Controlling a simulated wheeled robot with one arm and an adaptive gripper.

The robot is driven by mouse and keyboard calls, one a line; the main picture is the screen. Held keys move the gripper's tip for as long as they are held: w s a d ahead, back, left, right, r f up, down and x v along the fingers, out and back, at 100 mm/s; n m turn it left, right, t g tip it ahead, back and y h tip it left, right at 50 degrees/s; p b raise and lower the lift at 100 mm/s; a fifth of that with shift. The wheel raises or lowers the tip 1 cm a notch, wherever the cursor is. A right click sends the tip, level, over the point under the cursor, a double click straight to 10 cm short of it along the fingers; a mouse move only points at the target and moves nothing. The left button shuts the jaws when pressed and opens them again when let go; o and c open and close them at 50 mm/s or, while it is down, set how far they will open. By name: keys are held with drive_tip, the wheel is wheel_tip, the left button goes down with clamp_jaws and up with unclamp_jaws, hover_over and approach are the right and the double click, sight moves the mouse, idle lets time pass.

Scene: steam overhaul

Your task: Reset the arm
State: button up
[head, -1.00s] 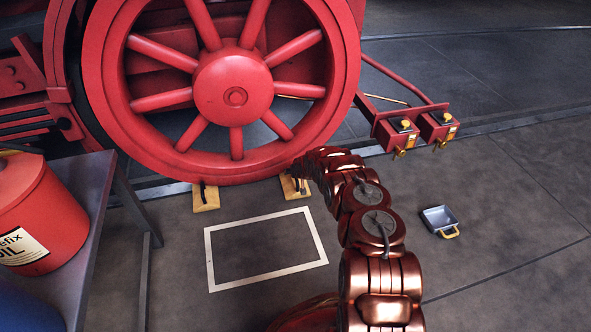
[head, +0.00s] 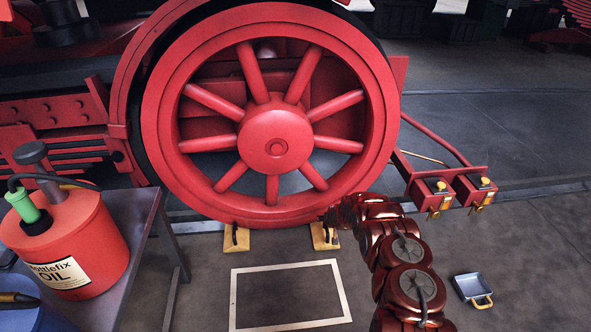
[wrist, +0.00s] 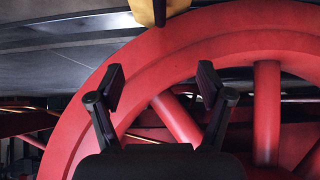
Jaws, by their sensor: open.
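My copper-red arm (head: 405,280) reaches forward over the floor at the right of centre in the head view. Its far end is beside the lower right rim of the big red wheel (head: 275,140), close to the right yellow chock (head: 325,238). My gripper (wrist: 161,80) shows in the wrist view with its two black fingers spread and nothing between them. The wheel's rim and spokes fill the space behind the fingers. A yellow block (wrist: 150,10) is cut off at the top of that view.
A left chock (head: 236,240) stands at the wheel's foot. A white floor outline (head: 290,266) is empty. A small tray (head: 471,288) lies at the right. A bench (head: 150,215) with a red oil can (head: 70,245) stands left.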

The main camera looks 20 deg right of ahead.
drive_tip(key=shift+r, duration=0.15)
